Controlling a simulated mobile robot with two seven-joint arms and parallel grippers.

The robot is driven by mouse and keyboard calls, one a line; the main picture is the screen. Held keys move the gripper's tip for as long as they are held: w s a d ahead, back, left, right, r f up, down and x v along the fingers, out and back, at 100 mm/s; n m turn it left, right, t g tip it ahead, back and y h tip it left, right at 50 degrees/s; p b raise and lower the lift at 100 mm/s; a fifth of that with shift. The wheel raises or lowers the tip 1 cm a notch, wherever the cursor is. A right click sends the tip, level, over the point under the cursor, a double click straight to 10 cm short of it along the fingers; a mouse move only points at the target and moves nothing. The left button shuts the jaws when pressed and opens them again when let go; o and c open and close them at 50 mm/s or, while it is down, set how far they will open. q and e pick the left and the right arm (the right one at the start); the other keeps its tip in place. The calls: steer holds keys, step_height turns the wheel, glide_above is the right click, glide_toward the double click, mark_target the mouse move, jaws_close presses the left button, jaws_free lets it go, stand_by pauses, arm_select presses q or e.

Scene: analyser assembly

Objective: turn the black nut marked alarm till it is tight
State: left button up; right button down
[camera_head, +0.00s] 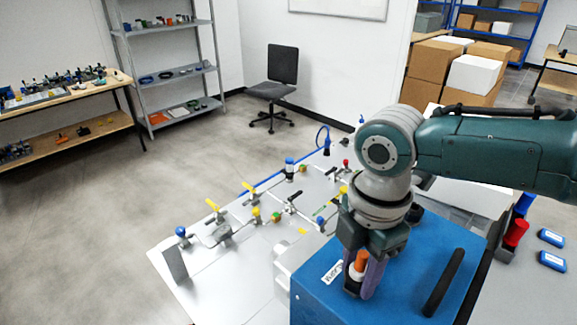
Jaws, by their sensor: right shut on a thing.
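My right gripper (360,281) points down over the front left part of the top of a blue box (408,290). Its fingers are shut around a small upright fitting with an orange top (361,260) and a white band. The black nut at the foot of this fitting is mostly hidden between the fingertips. A white label (333,271) with dark lettering lies on the box just left of the fingers; it is too small to read surely. My left gripper is out of view.
A black handle (443,283) stands on the blue box right of the gripper. A pale panel (205,262) with several valves and fittings lies to the left. Red and blue pieces (515,234) and two blue devices (552,238) are at the right.

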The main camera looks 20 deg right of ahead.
steer(key=m, duration=0.2)
steer(key=m+p, duration=0.1)
steer(key=m, duration=0.1)
steer(key=m+p, duration=0.1)
steer(key=m, duration=0.2)
steer(key=shift+a+r, duration=0.1)
steer(key=shift+r, duration=0.2)
steer(key=m+p, duration=0.1)
steer(key=m, duration=0.2)
steer(key=shift+f, duration=0.2)
steer(key=c, duration=0.6)
jaws_free()
